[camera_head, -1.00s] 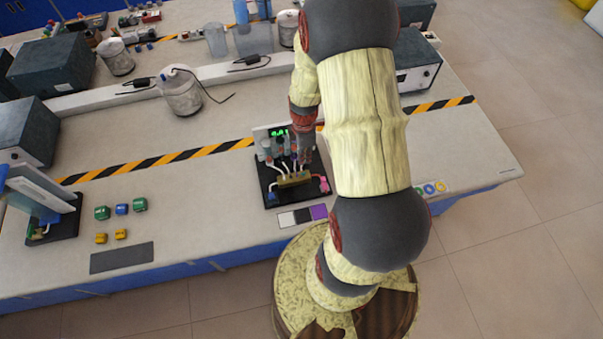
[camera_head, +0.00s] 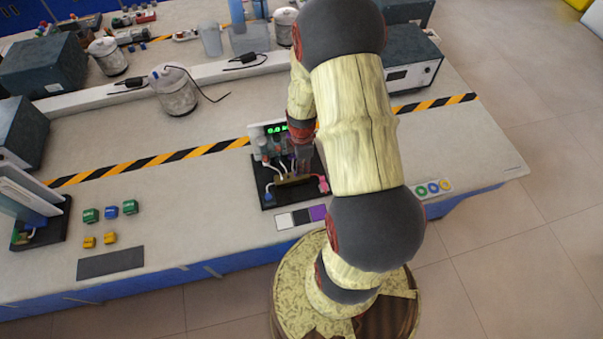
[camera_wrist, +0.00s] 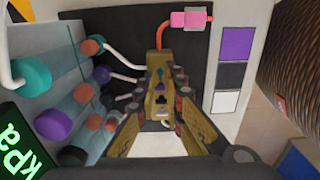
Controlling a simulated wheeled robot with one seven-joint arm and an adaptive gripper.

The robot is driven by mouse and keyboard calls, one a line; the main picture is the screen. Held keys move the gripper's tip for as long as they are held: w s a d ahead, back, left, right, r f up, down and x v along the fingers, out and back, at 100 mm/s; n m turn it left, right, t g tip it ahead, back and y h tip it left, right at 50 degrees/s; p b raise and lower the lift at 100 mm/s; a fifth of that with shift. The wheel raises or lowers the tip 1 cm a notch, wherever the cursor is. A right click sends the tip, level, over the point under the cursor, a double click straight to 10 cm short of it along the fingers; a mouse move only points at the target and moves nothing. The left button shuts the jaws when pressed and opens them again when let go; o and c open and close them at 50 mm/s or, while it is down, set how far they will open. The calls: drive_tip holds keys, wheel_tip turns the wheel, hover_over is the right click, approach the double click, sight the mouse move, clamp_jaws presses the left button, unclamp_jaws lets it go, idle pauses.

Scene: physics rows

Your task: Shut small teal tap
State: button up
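A small teal tap handle (camera_wrist: 160,72) sits near the far end of a brass manifold (camera_wrist: 160,62) in the wrist view. Small orange, purple and black marks or handles follow along the manifold towards me. My gripper (camera_wrist: 163,100) is over the manifold, its two fingers apart on either side of it, with nothing visibly clamped. The teal tap lies just beyond the fingertips; whether they touch it I cannot tell. In the head view my gripper (camera_head: 303,160) comes down onto the manifold (camera_head: 295,180), and the tap is hidden or too small to make out.
Larger cylinders with teal (camera_wrist: 32,76), purple (camera_wrist: 52,124) and orange ends stand beside the manifold, joined by white tubes. A pink connector (camera_wrist: 190,19) is at its far end. A green-lit kPa display (camera_head: 277,129) stands behind. A purple, black and white card (camera_head: 301,217) lies in front.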

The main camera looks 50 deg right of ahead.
drive_tip(key=shift+f, duration=0.3)
idle(0.4)
drive_tip(key=shift+r, duration=0.3)
clamp_jaws()
idle(0.4)
drive_tip(key=m, duration=0.5)
drive_tip(key=shift+m, duration=0.9)
drive_tip(key=m, duration=0.3)
drive_tip(key=shift+p, duration=0.35)
drive_tip(key=m, duration=0.4)
